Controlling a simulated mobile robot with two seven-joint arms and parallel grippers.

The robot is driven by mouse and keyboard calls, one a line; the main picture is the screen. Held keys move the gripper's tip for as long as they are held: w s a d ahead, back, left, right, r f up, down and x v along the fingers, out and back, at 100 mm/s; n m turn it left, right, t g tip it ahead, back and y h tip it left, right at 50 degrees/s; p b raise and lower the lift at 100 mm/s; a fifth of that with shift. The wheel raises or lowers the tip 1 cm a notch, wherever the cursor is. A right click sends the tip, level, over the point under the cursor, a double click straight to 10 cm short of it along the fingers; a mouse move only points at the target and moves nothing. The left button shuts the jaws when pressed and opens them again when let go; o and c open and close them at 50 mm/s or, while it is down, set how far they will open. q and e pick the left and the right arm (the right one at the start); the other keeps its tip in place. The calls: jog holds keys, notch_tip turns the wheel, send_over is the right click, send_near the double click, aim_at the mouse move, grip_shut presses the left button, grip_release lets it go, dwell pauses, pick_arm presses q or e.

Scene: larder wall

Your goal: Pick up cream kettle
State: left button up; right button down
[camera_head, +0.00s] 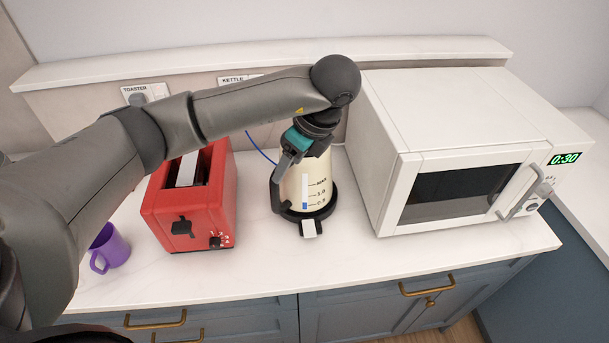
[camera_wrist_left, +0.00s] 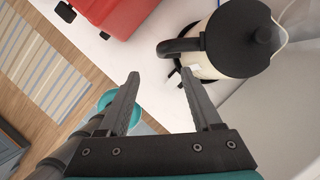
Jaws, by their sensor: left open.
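The cream kettle (camera_head: 313,181) stands upright on its black base on the white counter, between the red toaster and the microwave. My left arm hides its top in the head view. In the left wrist view the kettle (camera_wrist_left: 205,69) shows its black lid, with its black handle (camera_wrist_left: 181,46) toward the left. My left gripper (camera_wrist_left: 162,79) is open and empty, and the handle lies just beyond its fingertips, not between them. In the head view the left gripper (camera_head: 286,163) is by the kettle's upper left side, over the handle. My right gripper is not in view.
The red toaster (camera_head: 155,203) stands close on the left, with a purple mug (camera_head: 114,248) beyond it. The white microwave (camera_head: 447,110) stands close on the right. A blue cord (camera_head: 262,150) runs behind the kettle. The counter's front strip (camera_head: 265,262) is clear.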

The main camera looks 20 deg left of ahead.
aim_at(276, 195)
pick_arm(q)
jog(key=p+x, duration=0.1)
jog(key=x, duration=0.8)
jog(key=shift+f, duration=0.25)
jog(key=shift+d+p+x, duration=0.1)
jog(key=shift+p+x, duration=0.1)
jog(key=shift+x, duration=1.1)
jog(key=shift+d+p+x, duration=0.15)
jog(key=shift+p+x, duration=0.05)
jog(key=shift+x, duration=1.15)
jog(key=shift+w+f, duration=0.1)
grip_shut()
jog(key=shift+w, duration=0.15)
